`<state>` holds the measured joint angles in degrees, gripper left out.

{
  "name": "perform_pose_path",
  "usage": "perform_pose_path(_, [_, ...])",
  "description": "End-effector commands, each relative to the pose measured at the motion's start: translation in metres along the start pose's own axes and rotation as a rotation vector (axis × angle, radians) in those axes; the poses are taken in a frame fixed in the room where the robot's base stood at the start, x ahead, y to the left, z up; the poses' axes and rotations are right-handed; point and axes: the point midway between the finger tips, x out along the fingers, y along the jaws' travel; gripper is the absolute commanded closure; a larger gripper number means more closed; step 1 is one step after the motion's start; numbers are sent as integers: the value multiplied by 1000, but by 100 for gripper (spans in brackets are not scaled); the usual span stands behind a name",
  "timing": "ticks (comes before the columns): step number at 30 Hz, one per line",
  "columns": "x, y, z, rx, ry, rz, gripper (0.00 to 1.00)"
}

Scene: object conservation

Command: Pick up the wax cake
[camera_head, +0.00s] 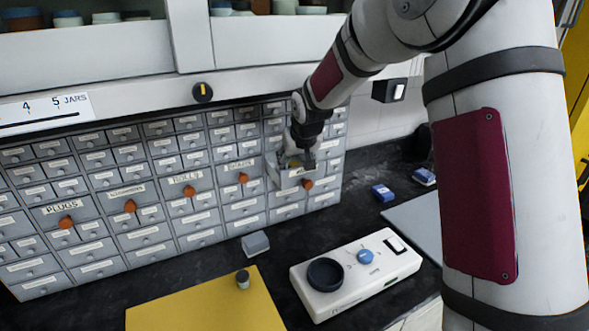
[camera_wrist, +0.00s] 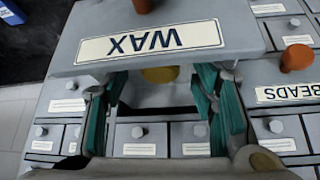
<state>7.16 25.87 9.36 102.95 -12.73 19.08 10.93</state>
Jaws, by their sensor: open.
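The wax cake (camera_wrist: 160,74) is a small yellow-brown piece in an open grey drawer (camera_wrist: 240,30) labelled WAX, which appears upside down in the wrist view. Only part of the cake shows; the drawer front hides the rest. My gripper (camera_wrist: 163,98) is open, with its two green-padded fingers apart at the drawer opening. The cake shows between them, towards the drawer front, and I cannot tell whether either finger touches it. In the head view, my gripper (camera_head: 304,158) reaches down over the pulled-out drawer (camera_head: 297,182).
A large cabinet of small grey drawers (camera_head: 150,237) with orange knobs stands behind. On the dark counter are a white device (camera_head: 340,290) with a black dish, a yellow mat (camera_head: 200,305), a small grey block (camera_head: 255,243) and blue items (camera_head: 382,192). The counter between cabinet and device is mostly clear.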

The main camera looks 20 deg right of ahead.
Motion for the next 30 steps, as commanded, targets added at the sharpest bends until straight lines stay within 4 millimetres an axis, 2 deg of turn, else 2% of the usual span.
perform_pose_path(4, [0,0,0,0,0,0,48])
perform_pose_path(5, [0,0,0,0,0,0,52])
perform_pose_path(10, [0,0,0,0,0,0,91])
perform_pose_path(30, [-5,-2,-4,-1,0,-1,91])
